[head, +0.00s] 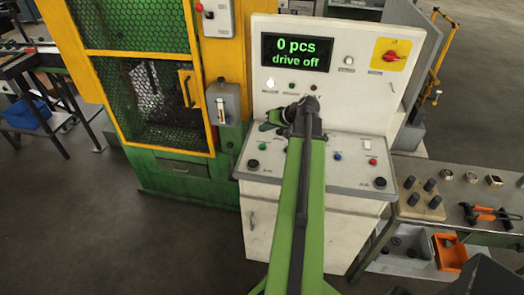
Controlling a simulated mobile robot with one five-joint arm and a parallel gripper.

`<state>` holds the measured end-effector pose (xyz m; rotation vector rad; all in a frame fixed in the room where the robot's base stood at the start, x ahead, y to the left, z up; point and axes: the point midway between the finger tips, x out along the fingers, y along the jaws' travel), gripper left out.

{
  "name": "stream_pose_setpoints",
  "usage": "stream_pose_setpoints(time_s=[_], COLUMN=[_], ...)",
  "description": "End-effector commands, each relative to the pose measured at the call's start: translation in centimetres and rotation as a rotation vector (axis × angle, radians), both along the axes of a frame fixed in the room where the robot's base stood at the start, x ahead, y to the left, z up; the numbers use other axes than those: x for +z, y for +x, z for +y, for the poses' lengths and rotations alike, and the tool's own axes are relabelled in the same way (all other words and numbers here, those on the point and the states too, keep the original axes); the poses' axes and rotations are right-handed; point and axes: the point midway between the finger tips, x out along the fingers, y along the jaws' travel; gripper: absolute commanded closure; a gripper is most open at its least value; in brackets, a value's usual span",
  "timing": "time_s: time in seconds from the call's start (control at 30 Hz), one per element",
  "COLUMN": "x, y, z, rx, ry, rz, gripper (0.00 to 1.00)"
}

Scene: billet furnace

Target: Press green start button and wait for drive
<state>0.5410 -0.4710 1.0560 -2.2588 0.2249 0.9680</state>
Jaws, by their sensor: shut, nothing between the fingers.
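The white control console (360,115) stands in the middle of the head view. Its dark display (297,53) reads "0 pcs drive off" in green. A small green button (262,147) is on the left of the sloped panel, above a black round button (253,164). My gripper (264,127) is shut and empty. In the picture it is just above the green button, apart from it; its height over the panel is hard to tell. My green arm hides the middle of the panel.
A red rotary switch (390,56) sits on a yellow plate at upper right. Blue (337,156) and red (373,161) buttons are right of my arm. A yellow-framed mesh guard (150,95) stands left. A bench (455,205) with parts and tools stands right.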

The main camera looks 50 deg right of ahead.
Motion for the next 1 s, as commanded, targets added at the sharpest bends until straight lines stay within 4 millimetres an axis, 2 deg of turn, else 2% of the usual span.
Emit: stream_pose_setpoints(time_s=[0.03,0.33,1.0], x=[-1.6,-5.6,-5.9], y=[0.0,0.0,-0.1], z=[0.0,0.0,-0.1], rx=[0.000,-0.001,-0.002], ry=[0.000,0.001,0.000], rz=[0.000,0.000,0.000], gripper=[1.00,1.00,1.00])
